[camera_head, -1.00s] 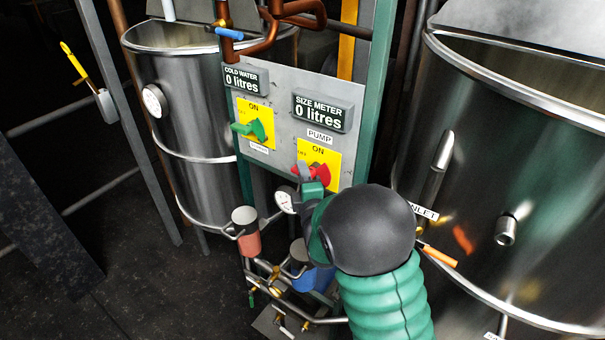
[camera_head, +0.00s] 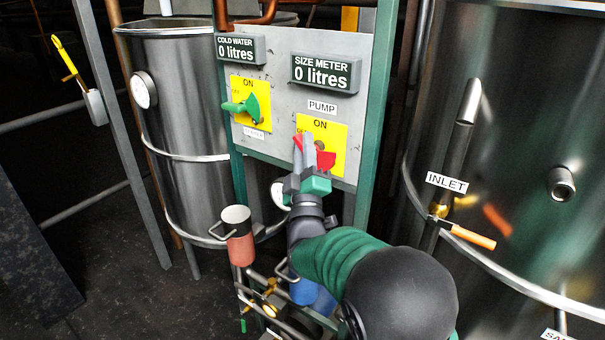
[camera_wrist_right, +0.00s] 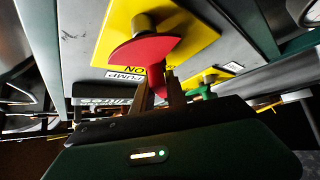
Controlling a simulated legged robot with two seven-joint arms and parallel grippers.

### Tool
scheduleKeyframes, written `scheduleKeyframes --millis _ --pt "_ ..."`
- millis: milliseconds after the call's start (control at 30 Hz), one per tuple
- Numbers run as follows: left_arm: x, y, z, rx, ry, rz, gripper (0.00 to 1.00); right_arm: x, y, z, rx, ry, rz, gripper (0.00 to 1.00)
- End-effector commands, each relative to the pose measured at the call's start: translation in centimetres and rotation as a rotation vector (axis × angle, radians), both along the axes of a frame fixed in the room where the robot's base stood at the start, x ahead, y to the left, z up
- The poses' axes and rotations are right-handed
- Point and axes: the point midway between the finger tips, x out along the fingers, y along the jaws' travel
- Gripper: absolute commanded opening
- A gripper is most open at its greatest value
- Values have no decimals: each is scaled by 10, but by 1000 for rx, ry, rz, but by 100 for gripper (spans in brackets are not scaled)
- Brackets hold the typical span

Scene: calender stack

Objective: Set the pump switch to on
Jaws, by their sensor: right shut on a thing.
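The pump switch is a red handle (camera_head: 324,158) on a yellow plate (camera_head: 334,134) marked ON, under the PUMP label on the grey panel. My right gripper (camera_head: 305,150) comes up from below with its fingers at the left end of the red handle. It is shut on that handle. In the right wrist view the red handle (camera_wrist_right: 146,50) shows large, with my gripper fingers (camera_wrist_right: 160,88) at its narrow end. The handle's exact angle is partly hidden by the fingers. My left gripper is out of view.
A green switch (camera_head: 243,107) sits on another yellow plate to the left. Two displays read 0 litres. Steel tanks stand on both sides, the right one with an orange-handled valve (camera_head: 472,236).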

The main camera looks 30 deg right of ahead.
Motion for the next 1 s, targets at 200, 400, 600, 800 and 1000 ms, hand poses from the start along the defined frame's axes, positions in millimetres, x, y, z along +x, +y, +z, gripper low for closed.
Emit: scheduleKeyframes --millis 200,400,600,800,1000 --pt "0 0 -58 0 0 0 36 -1 -1 -13 81 -184 0 0" --pt "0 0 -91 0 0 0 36 -3 -2 -11 154 -355 1 0" --pt "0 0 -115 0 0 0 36 -5 -3 -7 220 -512 1 0" --pt "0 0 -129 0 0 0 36 -7 -4 -4 270 -633 0 0" --pt "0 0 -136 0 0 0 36 -8 -4 -3 303 -707 0 0"
